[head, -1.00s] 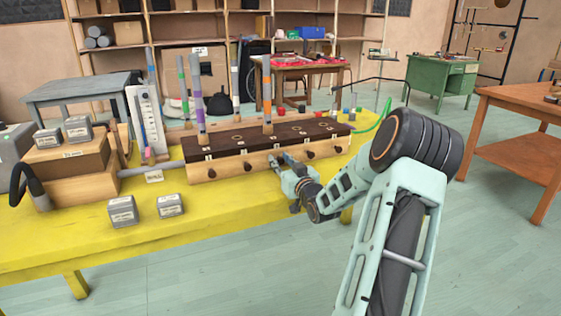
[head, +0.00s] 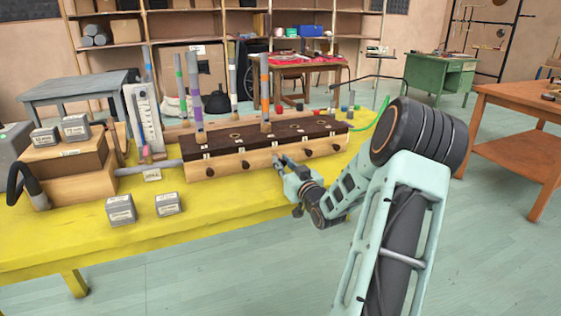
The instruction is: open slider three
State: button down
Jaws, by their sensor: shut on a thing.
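A long wooden box (head: 232,166) with a dark top (head: 290,133) stands on the yellow table in the head view. Dark slider knobs stick out along its front, including knobs at the left (head: 211,176), left of centre (head: 246,166) and right of centre (head: 309,153). My gripper (head: 280,162) is at the middle of the front face, shut on the third slider's knob. The fingers mostly hide that knob, and how far the slider is out cannot be told. Upright tubes, one purple-banded (head: 197,100) and one orange-banded (head: 265,95), stand on the box.
The yellow table (head: 85,240) has clear room at the front left. Two grey labelled blocks (head: 121,210) sit there. A wooden blower-like box (head: 70,165) with a pipe stands left of the slider box. Small coloured blocks (head: 345,112) lie behind its right end.

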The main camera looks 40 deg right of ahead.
jog(key=c, duration=1.8)
grip_release()
jog(key=shift+s, duration=0.1)
jog(key=v, duration=1.1)
jog(key=shift+s, duration=0.35)
jog(key=shift+w+a, duration=0.1)
